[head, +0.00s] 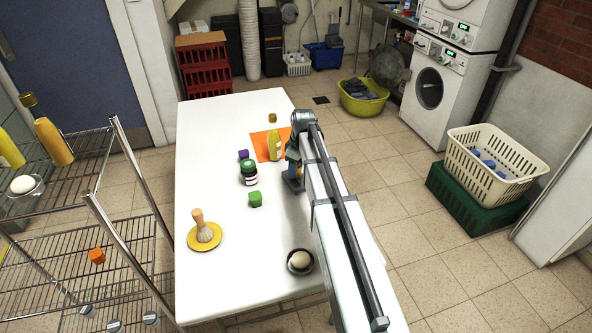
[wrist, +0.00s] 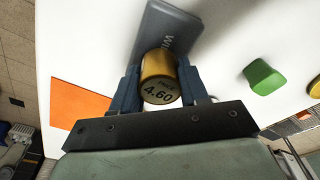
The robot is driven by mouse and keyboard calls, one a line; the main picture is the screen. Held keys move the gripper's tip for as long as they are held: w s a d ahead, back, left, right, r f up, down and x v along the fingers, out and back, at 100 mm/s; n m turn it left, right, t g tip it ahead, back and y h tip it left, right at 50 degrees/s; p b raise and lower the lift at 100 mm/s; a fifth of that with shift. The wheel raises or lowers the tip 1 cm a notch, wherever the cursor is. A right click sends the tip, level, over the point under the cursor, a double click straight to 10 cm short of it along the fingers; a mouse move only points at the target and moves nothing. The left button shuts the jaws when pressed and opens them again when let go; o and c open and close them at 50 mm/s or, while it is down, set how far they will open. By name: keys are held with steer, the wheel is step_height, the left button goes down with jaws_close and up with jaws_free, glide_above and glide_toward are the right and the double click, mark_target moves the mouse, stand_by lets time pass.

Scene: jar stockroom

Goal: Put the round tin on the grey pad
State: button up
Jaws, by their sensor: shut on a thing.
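My gripper (wrist: 160,88) is shut on the round tin (wrist: 158,80), a gold cylinder whose end facing the wrist camera reads "4.60". The tin sits between the two blue fingers. In the head view my arm hides most of the gripper (head: 294,174) and the tin.
A green block (head: 255,199), a dark jar (head: 249,173) and a purple block (head: 243,155) stand left of my gripper. The table's (head: 215,125) far left is clear.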

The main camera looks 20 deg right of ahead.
mark_target(300, 166)
steer(key=shift+f, duration=0.55)
steer(key=shift+f, duration=0.15)
steer(key=o, duration=1.1)
steer(key=shift+c, duration=0.2)
steer(key=r, duration=0.8)
steer(key=s+d+r, duration=0.1)
steer(key=r, duration=0.3)
steer(key=shift+r, duration=0.15)
